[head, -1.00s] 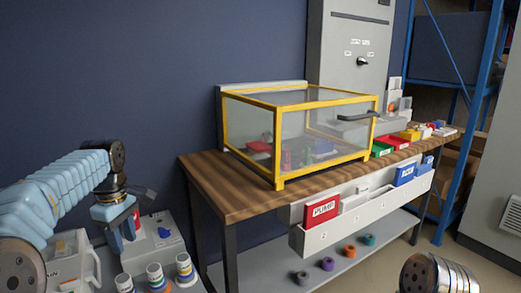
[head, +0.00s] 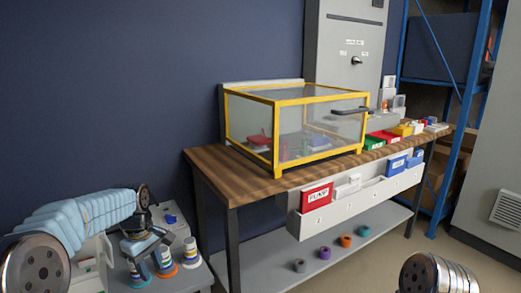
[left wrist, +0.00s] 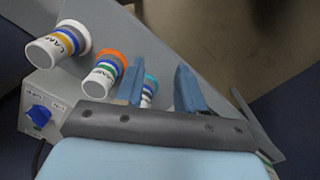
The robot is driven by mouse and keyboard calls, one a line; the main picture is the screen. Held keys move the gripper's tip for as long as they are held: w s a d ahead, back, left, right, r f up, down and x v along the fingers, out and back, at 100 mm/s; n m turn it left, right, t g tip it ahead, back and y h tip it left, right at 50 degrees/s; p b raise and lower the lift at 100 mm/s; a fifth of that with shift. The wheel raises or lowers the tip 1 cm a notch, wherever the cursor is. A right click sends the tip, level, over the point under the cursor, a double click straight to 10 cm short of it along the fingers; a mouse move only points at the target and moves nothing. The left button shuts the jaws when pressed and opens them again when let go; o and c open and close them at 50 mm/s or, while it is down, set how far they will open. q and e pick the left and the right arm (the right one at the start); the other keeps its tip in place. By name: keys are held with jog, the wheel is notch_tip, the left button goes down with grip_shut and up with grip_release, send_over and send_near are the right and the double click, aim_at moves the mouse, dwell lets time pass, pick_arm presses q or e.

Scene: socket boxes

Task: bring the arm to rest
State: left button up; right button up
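My left arm reaches in from the left in the head view, bent down at the wrist. My left gripper (head: 146,258) hangs low over the grey side table, close to the banded cylinders. In the left wrist view its two blue fingers (left wrist: 158,72) stand apart with nothing clearly held between them. My right gripper is out of view; only a metal part of my body shows at the lower right.
A yellow-framed clear case (head: 278,172) with a dark handle stands on the wooden workbench (head: 215,180). A red bin (head: 317,195) and a blue one hang at its front. A blue rack stands right.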

pick_arm(q)
jog(key=s+d+f+m+h, duration=0.1)
jog(key=s+d+f+m, duration=0.15)
jog(key=f, duration=0.55)
jog(key=s+d+f+m, duration=0.2)
jog(key=d+f, duration=0.2)
jog(key=f, duration=0.4)
jog(key=s+d+f+m+h, duration=0.1)
jog(key=s+d+f+m, duration=0.15)
jog(key=f, duration=0.55)
jog(key=s+d+f+m+h, duration=0.1)
jog(key=s+d+f, duration=0.3)
jog(key=s, duration=0.5)
jog(key=s+d+f+m, duration=0.2)
jog(key=s+d+f, duration=0.3)
jog(key=s, duration=0.3)
jog(key=shift+s+m+h, duration=0.4)
jog(key=shift+d+f, duration=0.1)
